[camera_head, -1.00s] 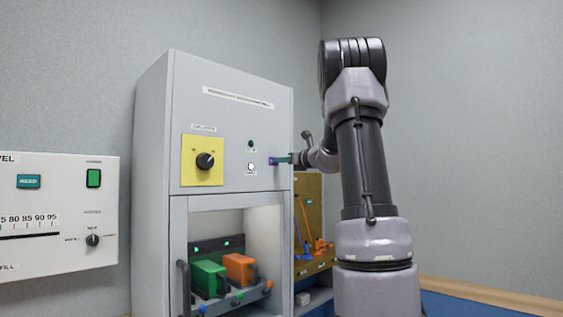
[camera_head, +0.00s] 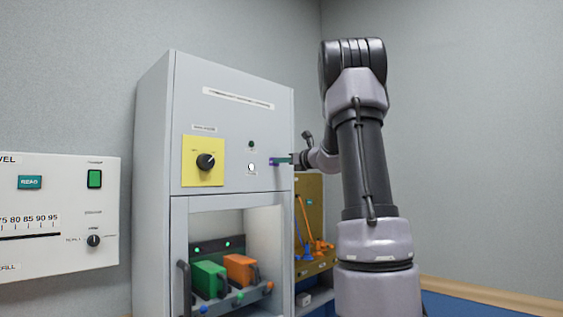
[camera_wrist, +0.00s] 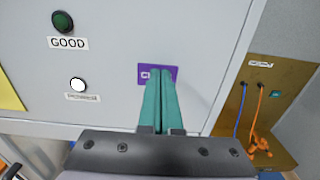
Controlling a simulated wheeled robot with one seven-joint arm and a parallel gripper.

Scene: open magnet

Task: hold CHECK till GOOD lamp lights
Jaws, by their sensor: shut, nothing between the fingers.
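The CHECK button or label is a purple patch (camera_wrist: 144,74) on the grey cabinet front in the wrist view; only its first letters show. My gripper (camera_wrist: 162,74) is shut and empty, its two teal fingers together in front of the purple patch and covering its middle. They appear to touch it, but the contact itself is hidden. The head view also shows my gripper (camera_head: 279,161) at the cabinet's right front edge. The GOOD lamp (camera_wrist: 62,21) is dark green and looks unlit. It also shows in the head view (camera_head: 251,144).
A white round lamp (camera_wrist: 78,85) with a blurred label sits below GOOD. A yellow plate with a black knob (camera_head: 205,161) is to the left. An open bay below holds green (camera_head: 209,279) and orange (camera_head: 240,268) blocks. A brown board with cords (camera_wrist: 262,110) stands at right.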

